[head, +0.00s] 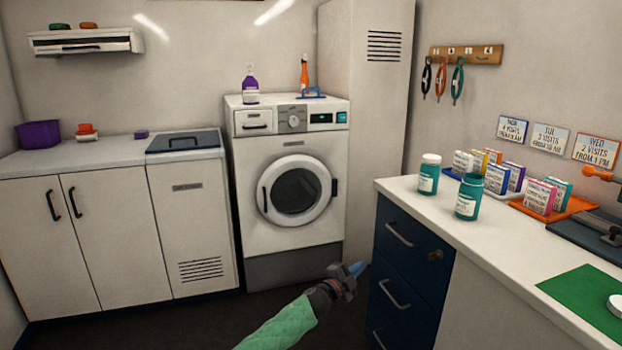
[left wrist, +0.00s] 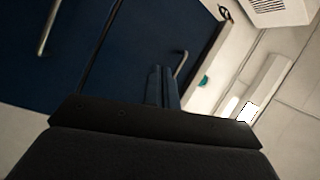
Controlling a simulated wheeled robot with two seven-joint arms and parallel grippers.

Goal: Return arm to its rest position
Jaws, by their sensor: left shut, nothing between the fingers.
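My left gripper (head: 356,269) shows low in the middle of the head view, at the end of my green-sleeved arm. It is shut and empty, with blue fingertips. It is in front of the washing machine and just left of the dark blue drawers (head: 408,255), clear of the counter top. In the left wrist view the shut fingers (left wrist: 163,85) point toward the dark blue drawer fronts and their metal handles. My right gripper is not in either view.
The right counter (head: 470,235) holds an open teal bottle (head: 469,197), a capped teal bottle (head: 429,174), several small boxes in trays, and a green mat (head: 590,300). A washing machine (head: 290,180) and white cabinets (head: 110,240) stand behind. The dark floor between is clear.

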